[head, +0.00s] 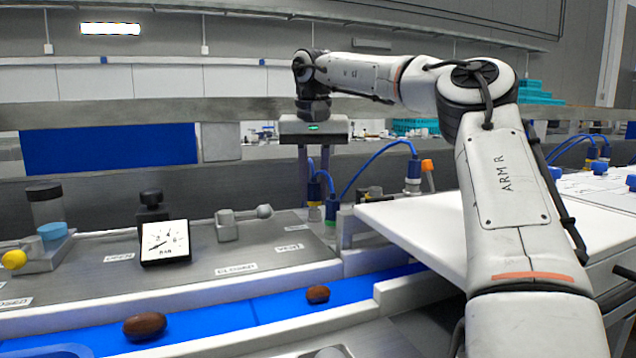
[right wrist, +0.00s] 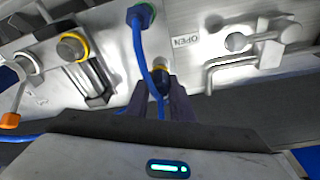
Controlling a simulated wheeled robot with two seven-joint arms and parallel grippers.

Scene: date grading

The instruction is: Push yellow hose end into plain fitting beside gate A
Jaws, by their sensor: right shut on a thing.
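The yellow-banded hose end (head: 314,193) is dark with a blue hose above it. In the right wrist view the hose end (right wrist: 159,72) sits between the fingertips of my right gripper (right wrist: 166,90). My right gripper (head: 317,185), pointing down in the head view, is shut on it. A pale stub (head: 314,213) shows just below the hose end. I cannot tell whether it is the plain fitting or the hose's own tip, nor whether anything is seated. No gate A label is readable. My left gripper is out of view.
A grey fitting with a yellow ring (right wrist: 73,46) stands to the left in the wrist view. A gauge (head: 166,242) stands on the deck. Dates lie on the blue belt (head: 225,318); a white panel (head: 425,222) is at right.

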